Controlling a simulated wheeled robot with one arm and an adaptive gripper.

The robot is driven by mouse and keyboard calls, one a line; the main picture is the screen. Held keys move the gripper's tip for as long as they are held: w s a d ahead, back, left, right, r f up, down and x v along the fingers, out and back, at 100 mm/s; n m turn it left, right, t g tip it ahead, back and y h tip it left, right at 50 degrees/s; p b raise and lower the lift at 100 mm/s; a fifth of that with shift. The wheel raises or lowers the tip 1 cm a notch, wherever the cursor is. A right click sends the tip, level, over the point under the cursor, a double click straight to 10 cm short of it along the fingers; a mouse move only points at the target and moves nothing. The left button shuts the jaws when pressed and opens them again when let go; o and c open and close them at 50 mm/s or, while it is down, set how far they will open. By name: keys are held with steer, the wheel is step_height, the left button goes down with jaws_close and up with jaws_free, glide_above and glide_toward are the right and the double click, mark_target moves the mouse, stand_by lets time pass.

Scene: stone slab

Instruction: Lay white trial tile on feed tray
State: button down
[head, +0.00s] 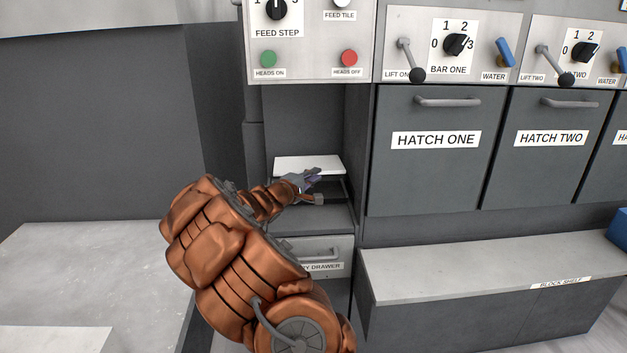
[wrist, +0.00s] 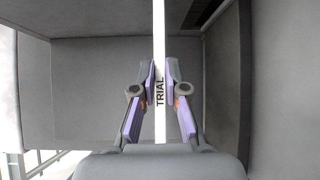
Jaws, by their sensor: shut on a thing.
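The white trial tile (head: 300,163) is held roughly flat inside the recess under the control panel. In the wrist view the tile (wrist: 160,40) shows edge-on as a narrow white strip marked TRIAL. My gripper (head: 317,183) is shut on its near edge, with one finger on each face; the fingers also show in the wrist view (wrist: 161,84). A dark frame (head: 337,187) shows just under the tile, partly hidden by my gripper. I cannot tell whether it is the feed tray, or whether the tile touches it.
The recess has grey walls close on both sides. Below it is a drawer (head: 322,251) with a bar handle, its label partly hidden by my arm. Hatch one (head: 433,170) and the block shelf (head: 450,272) stand to the right. A grey slab (head: 90,270) lies left.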

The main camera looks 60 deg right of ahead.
steer(key=shift+f+b, duration=3.7)
steer(key=shift+f, duration=0.05)
steer(key=c, duration=1.1)
jaws_free()
steer(key=shift+c, duration=0.2)
steer(key=shift+a, duration=0.1)
steer(key=a, duration=1.1)
steer(key=shift+w+a+r, duration=0.15)
steer(key=shift+a+r, duration=0.1)
steer(key=shift+a, duration=0.15)
